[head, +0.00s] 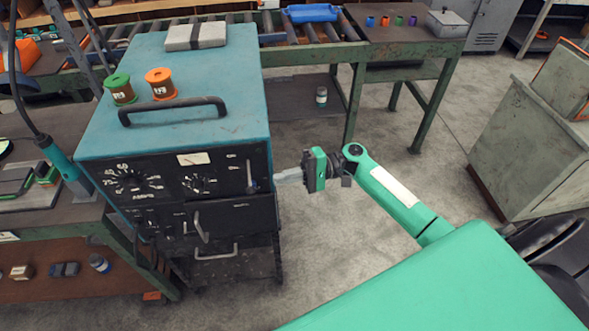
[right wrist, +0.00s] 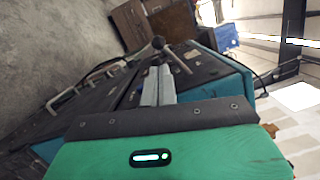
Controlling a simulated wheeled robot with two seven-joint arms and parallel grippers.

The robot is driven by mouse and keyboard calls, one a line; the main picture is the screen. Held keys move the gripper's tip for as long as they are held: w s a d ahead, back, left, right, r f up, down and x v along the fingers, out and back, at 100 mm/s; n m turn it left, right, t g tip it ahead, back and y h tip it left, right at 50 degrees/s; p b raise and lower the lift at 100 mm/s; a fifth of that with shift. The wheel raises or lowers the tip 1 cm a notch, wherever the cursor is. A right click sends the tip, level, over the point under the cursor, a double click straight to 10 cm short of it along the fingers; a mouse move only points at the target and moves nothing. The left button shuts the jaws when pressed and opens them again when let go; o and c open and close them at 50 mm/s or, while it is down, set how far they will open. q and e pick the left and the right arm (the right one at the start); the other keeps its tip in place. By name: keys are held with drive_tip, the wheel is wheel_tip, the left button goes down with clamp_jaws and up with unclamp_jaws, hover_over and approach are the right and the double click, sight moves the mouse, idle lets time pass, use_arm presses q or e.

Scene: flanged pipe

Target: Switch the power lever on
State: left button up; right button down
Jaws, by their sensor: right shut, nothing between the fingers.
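The power lever (head: 249,173) is a short pale metal bar on the right part of the black front panel of a teal power unit (head: 225,65). My right gripper (head: 280,177) is shut and empty, just right of the panel's right edge and level with the lever. In the right wrist view its closed fingers (right wrist: 158,72) point at the lever; whether they touch it cannot be told. My left gripper is not in view.
A green spool (head: 119,89), an orange spool (head: 160,84) and a grey box (head: 195,35) sit on the unit, behind and beside its black handle (head: 172,110). A roller conveyor (head: 315,55) runs behind. Open floor (head: 390,180) lies to the right.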

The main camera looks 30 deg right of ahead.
sight(251, 185)
drive_tip(key=a, duration=0.1)
drive_tip(key=a+p, duration=0.1)
drive_tip(key=a, duration=0.2)
drive_tip(key=shift+w+a+r+p, duration=0.1)
drive_tip(key=shift+w+a+p, duration=0.2)
drive_tip(key=shift+a, duration=0.1)
drive_tip(key=shift+s+r+m, duration=0.25)
drive_tip(key=shift+r+m, duration=0.15)
drive_tip(key=shift+m, duration=0.5)
drive_tip(key=shift+s+a+r+m+p, duration=0.1)
drive_tip(key=shift+r+m+p, duration=0.05)
drive_tip(key=shift+m+p, duration=0.25)
drive_tip(key=r+m, duration=0.1)
drive_tip(key=m, duration=0.1)
drive_tip(key=r+m+t+p, duration=0.1)
drive_tip(key=m, duration=0.2)
drive_tip(key=r+m+t+y+p, duration=0.1)
drive_tip(key=m, duration=0.1)
drive_tip(key=shift+s+r+m, duration=0.3)
drive_tip(key=shift+f, duration=0.1)
